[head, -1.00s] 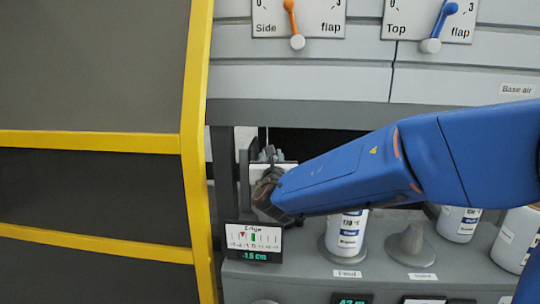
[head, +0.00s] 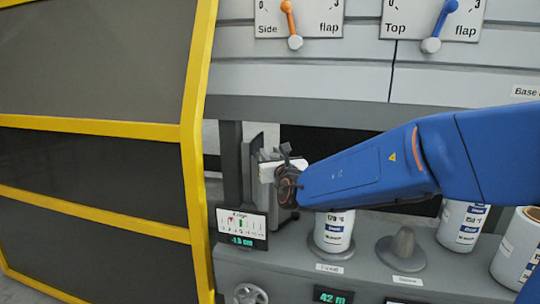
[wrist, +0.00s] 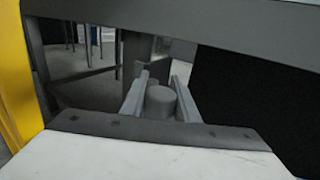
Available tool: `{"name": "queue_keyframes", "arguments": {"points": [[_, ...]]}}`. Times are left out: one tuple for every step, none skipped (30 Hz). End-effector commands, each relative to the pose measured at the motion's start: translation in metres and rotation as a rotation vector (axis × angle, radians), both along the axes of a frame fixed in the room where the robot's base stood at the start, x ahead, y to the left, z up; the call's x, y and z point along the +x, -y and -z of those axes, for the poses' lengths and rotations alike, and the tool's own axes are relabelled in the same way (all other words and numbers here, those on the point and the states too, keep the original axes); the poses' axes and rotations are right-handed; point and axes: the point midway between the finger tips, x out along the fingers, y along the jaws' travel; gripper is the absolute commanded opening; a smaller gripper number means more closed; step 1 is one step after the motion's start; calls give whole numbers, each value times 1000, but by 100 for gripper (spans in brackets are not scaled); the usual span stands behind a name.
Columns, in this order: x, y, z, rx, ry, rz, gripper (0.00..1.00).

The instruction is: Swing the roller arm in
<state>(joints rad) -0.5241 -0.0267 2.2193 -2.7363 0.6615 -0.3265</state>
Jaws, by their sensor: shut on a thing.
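My gripper (head: 282,180) reaches in under the grey beam from the right. In the wrist view its two grey fingers (wrist: 160,92) stand on either side of a short grey cylinder (wrist: 161,103), closed on it. I take this cylinder to be the handle of the roller arm; the rest of the arm is hard to make out. Grey upright parts (head: 252,165) stand just left of the gripper in the head view. The edge display (head: 242,228) below them shows a red marker left of a green bar and a small negative centimetre reading. My forearm hides what lies behind it.
A yellow-framed dark guard (head: 195,150) stands close on the left. Side (head: 290,22) and top (head: 438,22) flap dials are above. A beam (wrist: 200,25) crosses the upper wrist view.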

Motion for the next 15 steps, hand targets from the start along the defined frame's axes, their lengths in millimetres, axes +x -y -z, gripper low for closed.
{"name": "queue_keyframes", "arguments": {"points": [[0,0,0,0,1,0,0],[0,0,0,0,1,0,0],[0,0,0,0,1,0,0],[0,0,0,0,1,0,0],[0,0,-1,0,1,0,0],[0,0,-1,0,1,0,0],[0,0,-1,0,1,0,30],[0,0,-1,0,1,1,37],[0,0,-1,0,1,1,46],[0,0,-1,0,1,1,46],[0,0,-1,0,1,1,46],[0,0,-1,0,1,1,46],[0,0,0,0,1,1,46],[0,0,0,0,1,1,46],[0,0,0,0,1,1,46]]}}
